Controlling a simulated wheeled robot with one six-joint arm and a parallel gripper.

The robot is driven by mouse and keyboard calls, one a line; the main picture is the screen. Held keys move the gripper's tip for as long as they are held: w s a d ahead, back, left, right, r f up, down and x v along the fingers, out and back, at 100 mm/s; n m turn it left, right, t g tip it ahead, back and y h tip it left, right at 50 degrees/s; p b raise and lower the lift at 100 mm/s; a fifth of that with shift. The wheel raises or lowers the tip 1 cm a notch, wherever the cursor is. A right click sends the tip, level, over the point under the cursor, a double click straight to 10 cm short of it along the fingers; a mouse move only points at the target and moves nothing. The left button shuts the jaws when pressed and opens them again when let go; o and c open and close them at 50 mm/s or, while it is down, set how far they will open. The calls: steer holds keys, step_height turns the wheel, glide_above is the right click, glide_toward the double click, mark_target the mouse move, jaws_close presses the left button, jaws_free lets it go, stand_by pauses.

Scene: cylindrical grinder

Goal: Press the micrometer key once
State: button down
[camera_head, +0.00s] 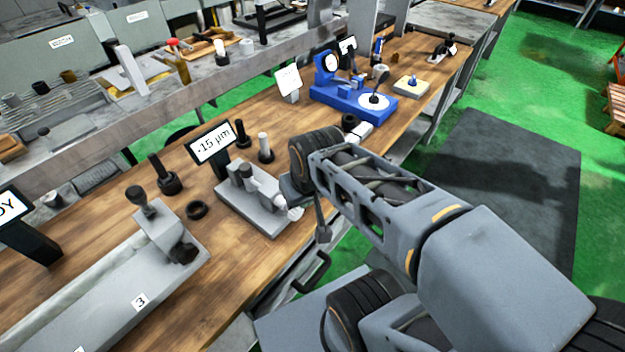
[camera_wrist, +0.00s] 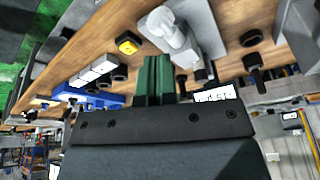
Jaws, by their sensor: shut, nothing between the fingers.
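A yellow key on a dark round base (camera_wrist: 128,42) sits on the wooden bench in the wrist view. It is hidden in the head view, probably behind my arm. The grey and white micrometer stand (camera_head: 262,200) is on the bench, and its pale barrel also shows in the wrist view (camera_wrist: 175,35). A display reading -15 µm (camera_head: 210,143) stands behind it; it also shows upside down in the wrist view (camera_wrist: 214,94). My gripper (camera_wrist: 154,66) is shut and empty, with its green fingers beside the yellow key in the picture. I cannot tell contact or height.
A grey machine bed labelled 3 (camera_head: 140,300) lies at the left. Dark cylinders (camera_head: 168,180) and a white pin (camera_head: 264,148) stand near the micrometer. White blocks (camera_wrist: 96,70) and a blue gauge stand (camera_head: 350,95) are farther along the bench.

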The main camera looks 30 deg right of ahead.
steer(key=w+d+f+m+y+p, duration=0.2)
steer(key=w+d+m+y, duration=0.2)
steer(key=w+d+m, duration=0.1)
steer(key=w+d+f+m+y+p, duration=0.1)
steer(key=w+d+m+y+p, duration=0.2)
steer(key=w+m, duration=0.5)
steer(key=shift+w+d+f+m+y, duration=0.35)
steer(key=shift+w+d+y, duration=0.25)
steer(key=shift+w+d, duration=0.5)
steer(key=shift+f, duration=0.2)
step_height(320, 180, down, 9)
steer(key=b, duration=0.6)
steer(key=shift+r+b, duration=0.2)
steer(key=shift+b, duration=0.1)
stand_by(0.5)
steer(key=shift+f+b, duration=0.4)
